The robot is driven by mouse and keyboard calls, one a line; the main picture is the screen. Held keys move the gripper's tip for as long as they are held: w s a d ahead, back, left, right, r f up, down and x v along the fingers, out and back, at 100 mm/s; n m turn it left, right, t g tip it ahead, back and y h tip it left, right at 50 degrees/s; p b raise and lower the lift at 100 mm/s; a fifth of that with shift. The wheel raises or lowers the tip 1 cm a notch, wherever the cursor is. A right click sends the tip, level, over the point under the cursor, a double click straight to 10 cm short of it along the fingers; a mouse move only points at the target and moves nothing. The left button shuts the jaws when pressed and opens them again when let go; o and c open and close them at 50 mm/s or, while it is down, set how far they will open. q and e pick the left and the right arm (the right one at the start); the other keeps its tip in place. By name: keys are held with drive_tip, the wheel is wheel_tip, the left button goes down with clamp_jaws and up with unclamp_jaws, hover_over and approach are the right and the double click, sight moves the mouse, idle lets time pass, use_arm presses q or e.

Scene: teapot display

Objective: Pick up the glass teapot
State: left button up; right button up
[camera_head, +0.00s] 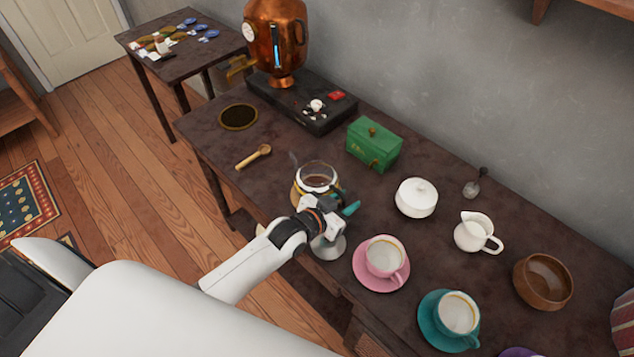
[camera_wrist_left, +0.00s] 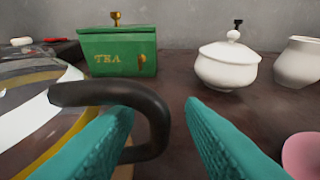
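The glass teapot (camera_head: 314,172) stands near the table's front edge, partly hidden by my left gripper (camera_head: 342,203). It is clear with a tinted band, and its glass side (camera_wrist_left: 35,105) fills the left of the left wrist view. Its dark curved handle (camera_wrist_left: 157,112) reaches into the space between the teal fingers of my left gripper (camera_wrist_left: 160,125). The fingers are apart, and there is a clear gap between the handle and the right finger. I cannot tell whether the left finger touches the handle. My right gripper is not in view.
Around the teapot on the dark table (camera_head: 320,130) are a green tea box (camera_head: 374,146), a white sugar bowl (camera_head: 416,198), a pink cup (camera_head: 384,256), a yellow scoop (camera_head: 254,157) and a metal strainer (camera_head: 328,246). A copper urn (camera_head: 276,35) stands at the back.

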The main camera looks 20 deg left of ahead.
use_arm(q)
clamp_jaws()
drive_tip(key=shift+r, duration=0.2)
idle(0.4)
drive_tip(key=shift+r, duration=4.85)
